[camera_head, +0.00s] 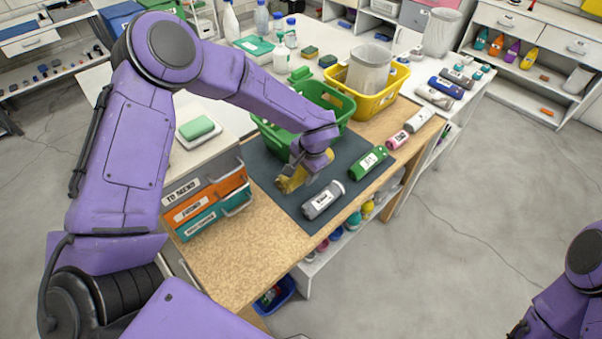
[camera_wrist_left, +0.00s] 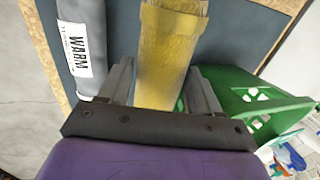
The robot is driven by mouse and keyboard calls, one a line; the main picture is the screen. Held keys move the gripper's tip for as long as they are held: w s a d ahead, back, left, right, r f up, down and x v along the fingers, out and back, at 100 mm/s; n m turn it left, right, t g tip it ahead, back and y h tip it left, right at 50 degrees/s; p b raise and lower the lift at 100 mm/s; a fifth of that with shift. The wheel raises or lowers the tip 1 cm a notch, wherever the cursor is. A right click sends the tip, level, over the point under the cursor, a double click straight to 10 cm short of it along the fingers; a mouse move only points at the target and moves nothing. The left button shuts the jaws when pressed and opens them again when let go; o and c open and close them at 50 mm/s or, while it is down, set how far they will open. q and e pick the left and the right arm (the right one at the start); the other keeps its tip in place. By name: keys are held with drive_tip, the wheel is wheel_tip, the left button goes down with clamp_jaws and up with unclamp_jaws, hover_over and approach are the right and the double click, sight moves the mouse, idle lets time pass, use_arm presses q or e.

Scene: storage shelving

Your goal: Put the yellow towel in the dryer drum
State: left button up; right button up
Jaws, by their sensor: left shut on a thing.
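The yellow towel (camera_head: 290,183) is rolled up and sits low over the dark mat on the wooden table. My left gripper (camera_head: 303,172) reaches down on it from above and is shut on it. In the left wrist view the yellow towel (camera_wrist_left: 168,62) runs lengthwise between the two fingers of my left gripper (camera_wrist_left: 163,88). Whether it touches the mat is hard to tell. I cannot make out a dryer drum in either view. Only part of my right arm shows at the lower right; its gripper is out of view.
A grey roll (camera_head: 323,200) labelled WARM and a green roll (camera_head: 367,163) lie on the mat (camera_head: 273,173). A green basket (camera_head: 335,101) stands just behind the gripper, a yellow basket (camera_head: 386,98) farther back. Labelled drawers (camera_head: 206,203) stand left. The table's front left is clear.

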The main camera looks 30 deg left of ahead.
use_arm(q)
drive_tip(key=shift+w+a+f, duration=0.2)
drive_tip(key=shift+w+f, duration=0.05)
drive_tip(key=shift+f, duration=0.1)
drive_tip(key=x, duration=0.4)
drive_tip(key=shift+w+d+f, duration=0.15)
drive_tip(key=shift+w, duration=0.1)
drive_tip(key=shift+s, duration=0.1)
drive_tip(key=shift+d, duration=0.1)
drive_tip(key=o, duration=1.2)
drive_tip(key=shift+f, duration=0.1)
